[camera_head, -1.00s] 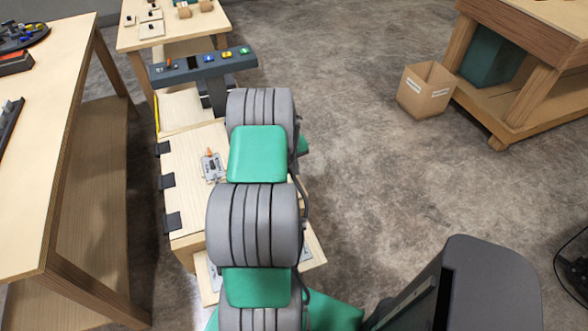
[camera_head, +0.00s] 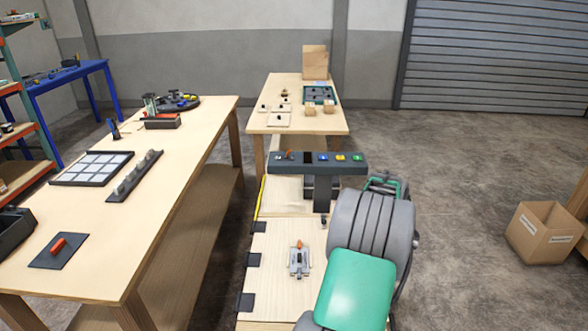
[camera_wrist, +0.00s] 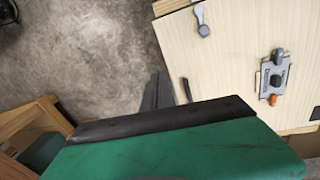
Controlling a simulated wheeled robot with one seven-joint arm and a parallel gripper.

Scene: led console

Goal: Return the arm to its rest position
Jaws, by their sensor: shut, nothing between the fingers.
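My arm (camera_head: 370,235), with grey ringed joints and green links, rises at the lower right of the head view, beside the wooden bench. My gripper (camera_wrist: 157,92) shows in the wrist view as dark fingers beyond the black edge of my green wrist housing. It is shut and empty, over the bench's edge and the floor, apart from the bench top. The grey console bar (camera_head: 303,163) with blue, green and yellow buttons and an orange-tipped lever stands on a post at the bench's far end.
A toggle clamp (camera_head: 299,262) with an orange tip sits on the bench top, left of my arm; the clamp also shows in the wrist view (camera_wrist: 273,77). A long table (camera_head: 190,160) stands left, another table (camera_head: 318,125) behind. A cardboard box (camera_head: 545,233) lies right, with open floor between.

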